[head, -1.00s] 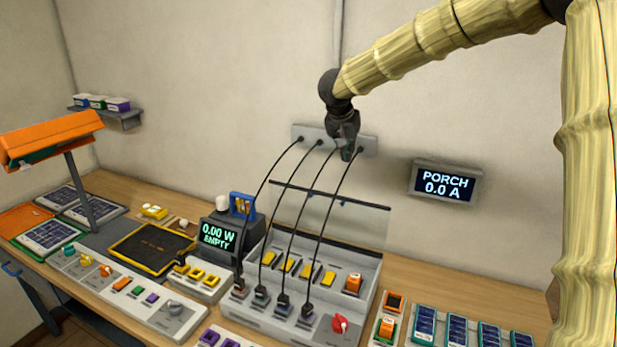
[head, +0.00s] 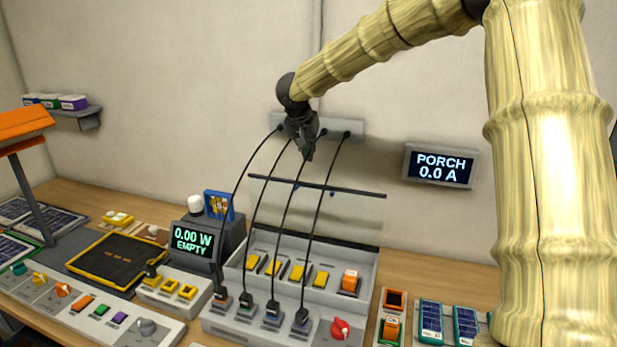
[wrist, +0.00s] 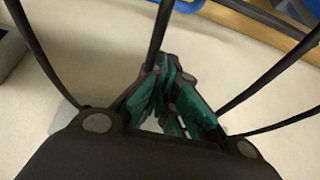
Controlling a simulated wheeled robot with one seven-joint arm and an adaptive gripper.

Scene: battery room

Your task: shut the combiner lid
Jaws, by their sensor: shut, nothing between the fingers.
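The combiner (head: 365,290) is a pale grey box on the bench, with yellow switches, an orange switch and a red knob. Its clear lid (head: 352,215) stands raised at the back, with a dark strip along its upper edge. Several black cables run from the wall plate (head: 357,128) down in front of the lid to the combiner's front. My gripper (head: 308,155) is shut and empty, pointing down among the cables just above the lid's top edge. In the wrist view, its green-padded fingers (wrist: 175,105) are together, with cables on both sides. Whether it touches a cable is unclear.
A display reading 0.00 W EMPTY (head: 193,238) stands left of the combiner. A wall display reading PORCH 0.0 A (head: 440,167) hangs to the right. A black tray with a yellow rim (head: 75,262) lies at left.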

